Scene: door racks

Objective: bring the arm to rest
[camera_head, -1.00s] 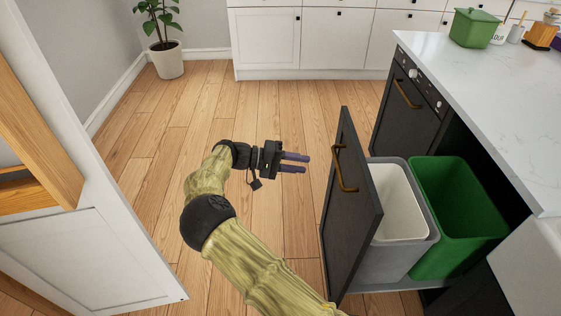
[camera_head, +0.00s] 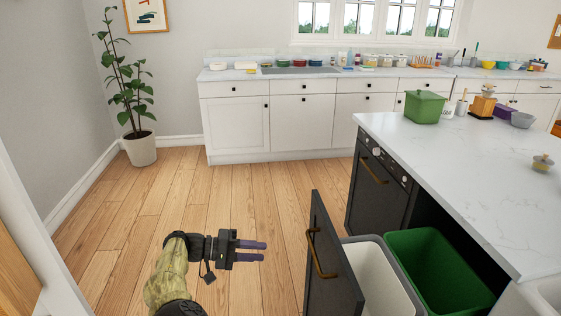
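My gripper (camera_head: 265,251) is in the lower middle of the head view, held out over the wooden floor. Its two purple fingers point right and stand apart with a gap between them. Nothing is between them. The fingers are to the left of the dark pull-out bin door (camera_head: 328,262) and its brass handle (camera_head: 319,254), with clear space between. My arm enters from the bottom edge; most of it is out of view.
The bin drawer stands pulled out, with a pale bin (camera_head: 385,285) and a green bin (camera_head: 440,270). A white island counter (camera_head: 450,170) is at right. White cabinets (camera_head: 235,125) line the back. A potted plant (camera_head: 140,148) stands at left. The floor (camera_head: 215,195) between is clear.

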